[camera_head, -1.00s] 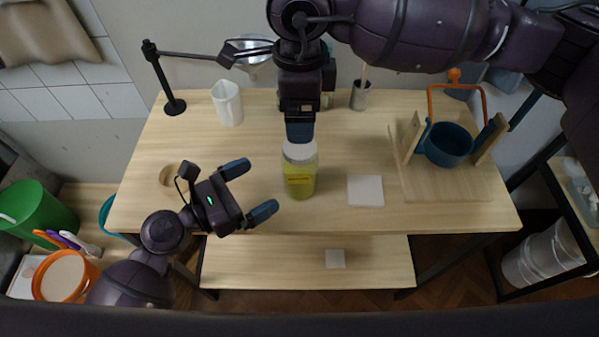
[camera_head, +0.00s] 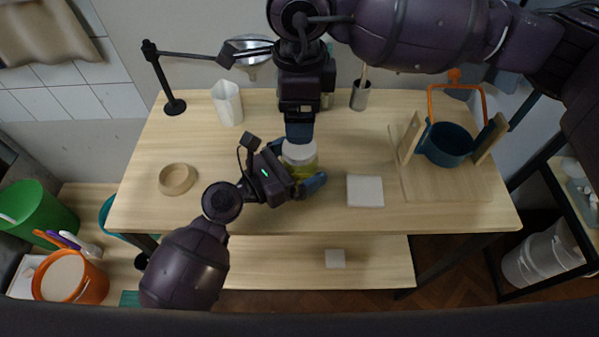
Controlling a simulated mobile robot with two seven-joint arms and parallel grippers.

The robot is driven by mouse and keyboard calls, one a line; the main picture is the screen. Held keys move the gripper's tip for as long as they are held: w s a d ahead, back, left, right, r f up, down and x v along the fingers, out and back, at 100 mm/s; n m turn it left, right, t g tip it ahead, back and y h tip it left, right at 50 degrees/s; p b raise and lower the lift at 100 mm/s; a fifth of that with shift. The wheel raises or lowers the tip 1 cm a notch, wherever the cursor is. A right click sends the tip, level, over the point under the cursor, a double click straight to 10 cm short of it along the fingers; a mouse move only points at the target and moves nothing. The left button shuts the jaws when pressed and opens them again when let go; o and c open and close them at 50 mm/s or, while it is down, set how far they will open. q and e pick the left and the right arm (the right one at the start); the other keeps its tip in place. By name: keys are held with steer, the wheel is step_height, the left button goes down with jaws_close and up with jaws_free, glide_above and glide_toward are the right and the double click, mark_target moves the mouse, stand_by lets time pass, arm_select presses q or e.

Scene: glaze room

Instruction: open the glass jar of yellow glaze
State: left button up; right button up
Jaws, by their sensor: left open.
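The glass jar of yellow glaze (camera_head: 308,172) stands upright on the wooden table, with its pale lid (camera_head: 300,150) on top. My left gripper (camera_head: 296,165) reaches in from the left with its blue fingers open, one on the far side of the jar and one on the near side. It hides much of the jar's body, and I cannot tell whether the fingers touch the glass. My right gripper (camera_head: 299,133) points down just behind and above the lid. Its fingers overlap in this view, so its opening is hidden.
A white square tile (camera_head: 365,191) lies right of the jar. A wooden ring-shaped dish (camera_head: 177,179) lies to the left. A white pitcher (camera_head: 228,103) and a lamp-like stand (camera_head: 172,105) are at the back left. A wooden board (camera_head: 450,187) with a blue bucket (camera_head: 447,146) is at the right.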

arm_select(q)
steer(key=shift+c, duration=0.2)
steer(key=c, duration=1.4)
steer(key=shift+c, duration=1.4)
arm_select(e)
steer(key=shift+s+f, duration=0.1)
arm_select(q)
steer(key=shift+c, duration=0.2)
arm_select(e)
steer(key=shift+m, duration=0.3)
steer(key=m, duration=1.2)
steer(key=shift+m, duration=0.4)
steer(key=m, duration=1.3)
steer(key=shift+m, duration=0.3)
steer(key=shift+f, duration=3.95)
